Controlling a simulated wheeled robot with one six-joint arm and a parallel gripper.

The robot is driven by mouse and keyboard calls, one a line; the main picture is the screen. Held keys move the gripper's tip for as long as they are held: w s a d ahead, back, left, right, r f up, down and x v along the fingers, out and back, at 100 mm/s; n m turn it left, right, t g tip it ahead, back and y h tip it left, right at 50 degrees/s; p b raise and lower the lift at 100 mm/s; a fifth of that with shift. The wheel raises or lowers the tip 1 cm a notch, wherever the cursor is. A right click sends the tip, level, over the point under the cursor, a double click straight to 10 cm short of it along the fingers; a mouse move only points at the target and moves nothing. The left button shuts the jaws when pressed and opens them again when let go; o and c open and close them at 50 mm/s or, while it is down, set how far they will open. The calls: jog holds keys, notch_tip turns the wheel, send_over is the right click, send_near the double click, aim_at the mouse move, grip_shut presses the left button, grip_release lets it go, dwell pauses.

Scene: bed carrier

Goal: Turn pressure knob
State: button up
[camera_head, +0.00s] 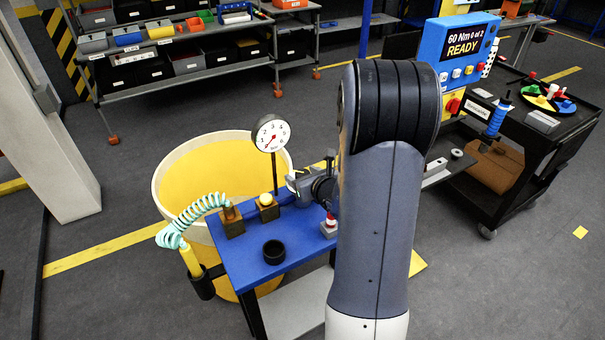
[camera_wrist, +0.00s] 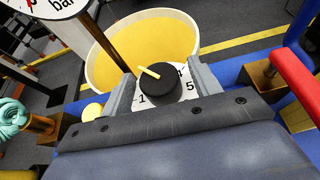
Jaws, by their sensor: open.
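In the wrist view a round black pressure knob (camera_wrist: 160,86) with a yellow pointer mark sits on a white plate (camera_wrist: 140,100) with the digits 1, 4 and 5 showing. The yellow mark points to the upper left. My gripper (camera_wrist: 163,88) is open, with one grey finger on each side of the knob. Whether the fingers touch it I cannot tell. In the head view my gripper (camera_head: 300,184) is over the back of the blue bench (camera_head: 240,270), and the knob is hidden there. A round pressure gauge (camera_head: 271,133) with a red needle stands on a post behind.
A large yellow bin (camera_head: 163,185) stands behind; a black cart (camera_head: 545,150) is right.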

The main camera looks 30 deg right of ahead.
jog(key=shift+w+f, duration=0.1)
jog(key=shift+w, duration=0.15)
jog(key=shift+c, duration=0.3)
jog(key=c, duration=0.9)
